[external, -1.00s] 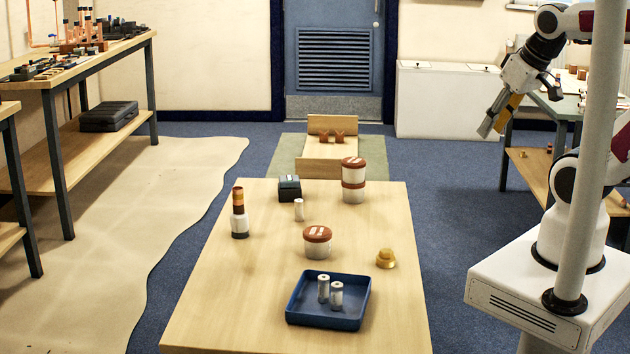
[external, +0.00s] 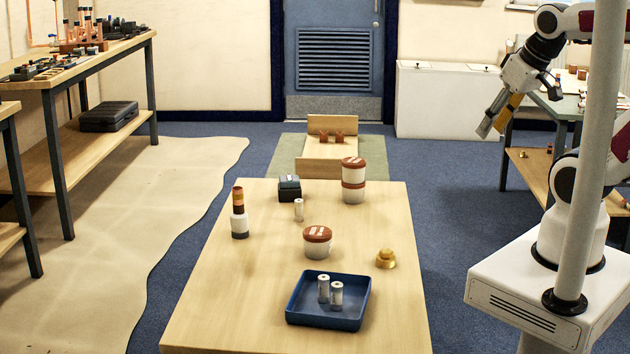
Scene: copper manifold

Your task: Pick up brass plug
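The brass plug (external: 386,259) is a small golden stepped piece standing on the right side of the wooden table. Nothing touches it. My gripper (external: 492,125) hangs in the air at the upper right, above the floor beyond the table's right edge, well apart from the plug. It points down and to the left. Its fingers are seen from the side, and I cannot tell whether they are apart. No held object shows in it.
Left of the plug is a white tub with a brown lid (external: 317,243). In front is a blue tray (external: 306,319) holding two white cylinders. Stacked tubs (external: 353,182), a dark box (external: 289,188), a white cylinder (external: 298,210) and a banded bottle (external: 239,216) stand farther back and left. The front right tabletop (external: 402,315) is clear.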

